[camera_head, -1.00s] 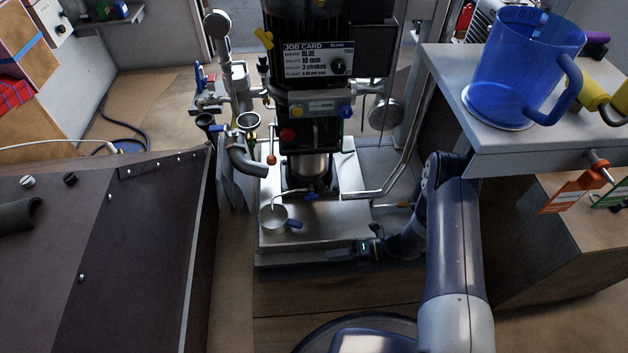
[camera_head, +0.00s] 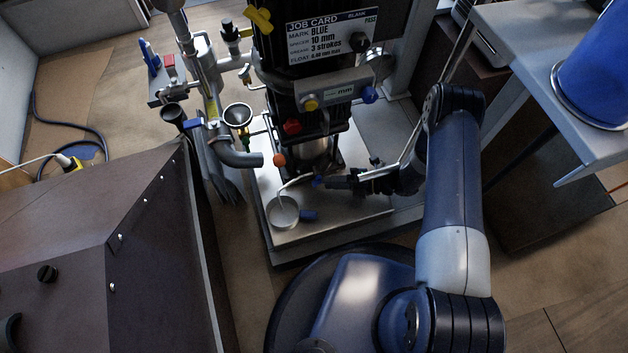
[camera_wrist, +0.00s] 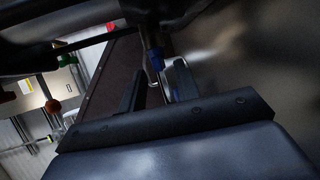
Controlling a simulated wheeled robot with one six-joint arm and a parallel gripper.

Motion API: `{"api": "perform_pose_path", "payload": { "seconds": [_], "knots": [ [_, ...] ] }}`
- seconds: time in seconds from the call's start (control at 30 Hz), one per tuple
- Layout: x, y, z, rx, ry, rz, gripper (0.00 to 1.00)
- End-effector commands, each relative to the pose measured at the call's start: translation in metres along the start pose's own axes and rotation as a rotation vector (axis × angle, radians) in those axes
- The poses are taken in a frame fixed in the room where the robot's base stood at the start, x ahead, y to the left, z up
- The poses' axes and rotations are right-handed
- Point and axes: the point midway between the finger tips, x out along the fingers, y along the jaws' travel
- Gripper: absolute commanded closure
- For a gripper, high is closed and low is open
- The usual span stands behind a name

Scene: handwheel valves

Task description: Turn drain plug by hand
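The drain plug seems to be the small blue part (camera_head: 318,181) low on the front of the dark machine, beside a thin bent spout. In the wrist view a blue part (camera_wrist: 154,58) with a thin bent metal tube below it appears between the fingertips. My gripper (camera_wrist: 157,70) is open, with a finger on each side of this part. In the head view my gripper (camera_head: 338,182) reaches in from the right, its tips close to the plug. I cannot tell whether the fingers touch it.
A small round cup (camera_head: 283,212) with a blue handle stands on the metal base plate below the spout. A grey curved pipe (camera_head: 238,157) and a funnel (camera_head: 238,115) are to the left.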

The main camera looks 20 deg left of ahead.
Motion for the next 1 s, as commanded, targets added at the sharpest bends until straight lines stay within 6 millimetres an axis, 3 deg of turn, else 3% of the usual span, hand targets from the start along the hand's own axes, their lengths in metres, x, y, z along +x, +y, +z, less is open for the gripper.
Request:
{"api": "perform_pose_path", "payload": {
  "seconds": [0.1, 0.3, 0.73, 1.0],
  "knots": [
    [0.024, -0.002, -0.001, -0.002, 0.005, 0.000, 0.69],
    [0.049, -0.001, -0.001, -0.001, 0.002, -0.001, 0.69],
    [0.058, 0.000, 0.000, -0.001, -0.001, -0.001, 0.69],
    [0.058, 0.000, 0.000, -0.001, -0.001, -0.001, 0.91]
  ]
}}
